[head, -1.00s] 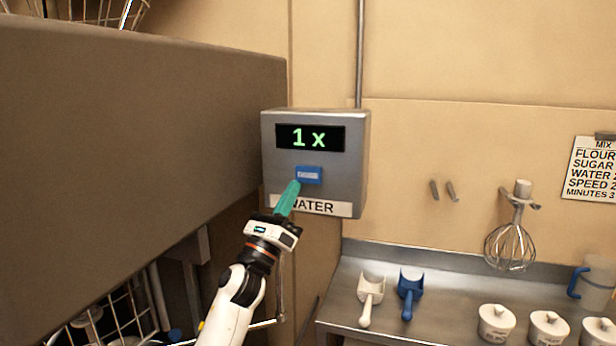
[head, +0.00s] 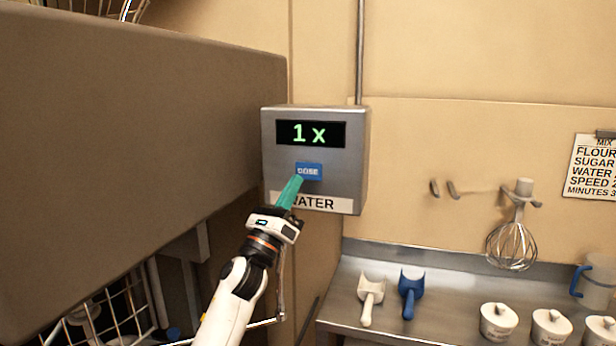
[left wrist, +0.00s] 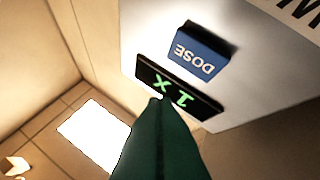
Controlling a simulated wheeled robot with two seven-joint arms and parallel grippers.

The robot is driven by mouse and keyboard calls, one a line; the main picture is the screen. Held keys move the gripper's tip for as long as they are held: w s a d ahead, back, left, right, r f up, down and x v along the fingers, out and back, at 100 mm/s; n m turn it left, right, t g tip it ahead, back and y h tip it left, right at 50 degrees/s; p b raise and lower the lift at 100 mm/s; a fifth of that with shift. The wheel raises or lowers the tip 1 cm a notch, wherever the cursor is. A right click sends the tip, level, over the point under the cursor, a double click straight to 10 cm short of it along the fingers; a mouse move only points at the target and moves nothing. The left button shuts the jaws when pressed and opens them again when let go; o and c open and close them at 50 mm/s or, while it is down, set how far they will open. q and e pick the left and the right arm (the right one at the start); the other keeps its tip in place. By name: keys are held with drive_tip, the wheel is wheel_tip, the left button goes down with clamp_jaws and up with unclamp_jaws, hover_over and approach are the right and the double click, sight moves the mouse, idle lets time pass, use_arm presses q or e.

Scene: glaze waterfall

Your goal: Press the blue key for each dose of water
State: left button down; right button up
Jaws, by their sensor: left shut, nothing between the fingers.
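The water dispenser (head: 352,160) is a grey metal box on the wall with a WATER label. Its display (head: 310,134) reads "1 x" in green. The blue key (head: 310,169), marked DOSE, sits below the display. My left gripper (head: 298,179) has teal fingers, shut and empty, with the tips in front of the key's lower left edge. In the left wrist view, the box appears upside down. There the blue key (left wrist: 200,54) is fully in sight, and the fingertips (left wrist: 158,101) overlap the display, apart from the key in the picture. My right gripper is out of view.
A large brown-grey body (head: 140,120) fills the left side. A steel counter (head: 345,290) at lower right holds a white scoop (head: 371,290), a blue scoop (head: 409,291) and several lidded pots. A whisk (head: 511,246) hangs above. A recipe sheet (head: 590,168) is on the wall.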

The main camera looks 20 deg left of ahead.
sight(309, 167)
use_arm(q)
drive_tip(key=shift+w+d+b, duration=0.15)
drive_tip(key=shift+w+b, duration=1.1)
drive_tip(key=shift+w, duration=1.1)
drive_tip(key=shift+w+b, duration=0.3)
drive_tip(key=shift+b, duration=0.25)
drive_tip(key=shift+w, duration=0.1)
drive_tip(key=shift+w+b, duration=0.5)
drive_tip(key=shift+b, duration=0.1)
idle(0.8)
drive_tip(key=shift+s+p, duration=0.35)
drive_tip(key=shift+s, duration=0.6)
